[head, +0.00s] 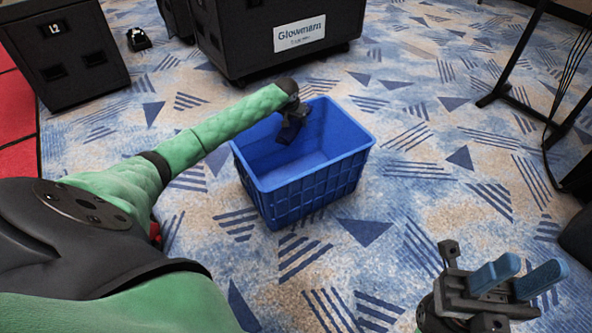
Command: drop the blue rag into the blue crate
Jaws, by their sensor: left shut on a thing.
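The blue crate (312,194) stands on the carpet near the middle of the head view, open at the top. My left arm reaches in from the left, and my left gripper (288,133) points down over the crate's opening, near its far left rim. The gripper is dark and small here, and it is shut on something. I cannot make out the blue rag separately; it is hidden by the gripper or blends with the crate's blue wall. My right gripper (533,270) is at the lower right, its two blue fingers apart with nothing between them.
A black flight case (285,35) labelled Glowmann stands behind the crate. Another black case (65,50) is at the upper left, with a small dark object (139,39) beside it. A black stand (515,60) is at the right. Patterned carpet around the crate is clear.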

